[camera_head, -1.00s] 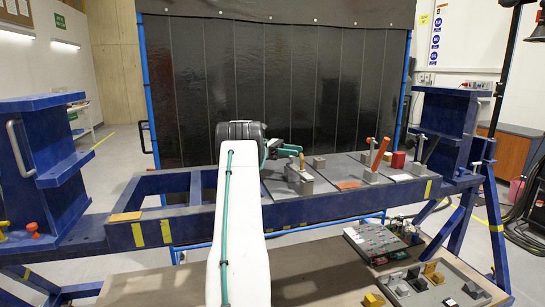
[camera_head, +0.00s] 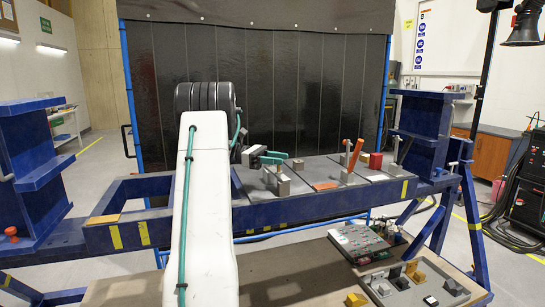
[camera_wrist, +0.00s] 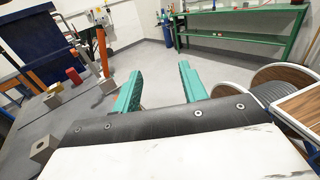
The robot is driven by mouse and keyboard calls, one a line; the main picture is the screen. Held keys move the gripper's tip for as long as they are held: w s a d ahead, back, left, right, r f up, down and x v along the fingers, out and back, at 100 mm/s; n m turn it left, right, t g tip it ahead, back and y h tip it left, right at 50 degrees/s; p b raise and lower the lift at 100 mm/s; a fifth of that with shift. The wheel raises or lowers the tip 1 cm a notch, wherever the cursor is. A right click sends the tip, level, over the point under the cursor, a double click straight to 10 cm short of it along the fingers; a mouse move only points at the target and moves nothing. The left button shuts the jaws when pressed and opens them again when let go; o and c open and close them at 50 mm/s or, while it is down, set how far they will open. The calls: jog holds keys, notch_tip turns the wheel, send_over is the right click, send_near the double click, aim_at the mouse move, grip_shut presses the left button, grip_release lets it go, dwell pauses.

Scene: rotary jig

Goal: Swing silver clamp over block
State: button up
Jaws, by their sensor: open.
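Grey metal clamp parts (camera_head: 278,183) stand on the near plate of the blue fixture in the head view. I cannot tell surely which part is the silver clamp or its swinging arm. A small grey block (camera_head: 298,164) stands just behind and right of them; grey blocks (camera_wrist: 45,148) also show at the left of the wrist view. My gripper (camera_head: 268,157) is just above and behind the clamp parts, partly overlapping them in the picture. In the wrist view my gripper (camera_wrist: 159,86) has its two teal fingers apart, with nothing between them.
An orange-handled clamp (camera_head: 354,153) and a red block (camera_head: 375,161) stand farther right on the fixture (camera_head: 330,204). A tray (camera_head: 415,283) of grey and yellow parts and a board with several buttons (camera_head: 359,241) lie below. A dark curtain (camera_head: 300,90) hangs behind.

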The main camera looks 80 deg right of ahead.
jog(key=shift+s+a+r, duration=0.1)
jog(key=shift+s+a, duration=0.05)
jog(key=shift+a, duration=0.35)
jog(key=shift+s+a, duration=0.15)
jog(key=shift+a, duration=0.35)
jog(key=shift+c, duration=0.3)
jog(key=shift+w, duration=0.25)
jog(key=c, duration=0.5)
jog(key=w+d+n+h, duration=0.1)
jog(key=w+h, duration=0.1)
jog(key=w, duration=0.3)
jog(key=w+d+f+n+h, duration=0.1)
jog(key=w+d+n+h, duration=0.1)
jog(key=w, duration=0.3)
jog(key=w+d+f+n+h, duration=0.1)
jog(key=w+d+h, duration=0.1)
jog(key=w, duration=0.4)
jog(key=shift+f+h, duration=0.2)
jog(key=shift+h, duration=0.3)
grip_shut()
jog(key=w+d+n+t+h, duration=0.2)
jog(key=w+d+n+h, duration=0.1)
jog(key=w+d, duration=0.1)
jog(key=x, duration=1.3)
jog(key=shift+s+d+f, duration=0.1)
jog(key=shift+d+f, duration=0.05)
jog(key=shift+d, duration=0.2)
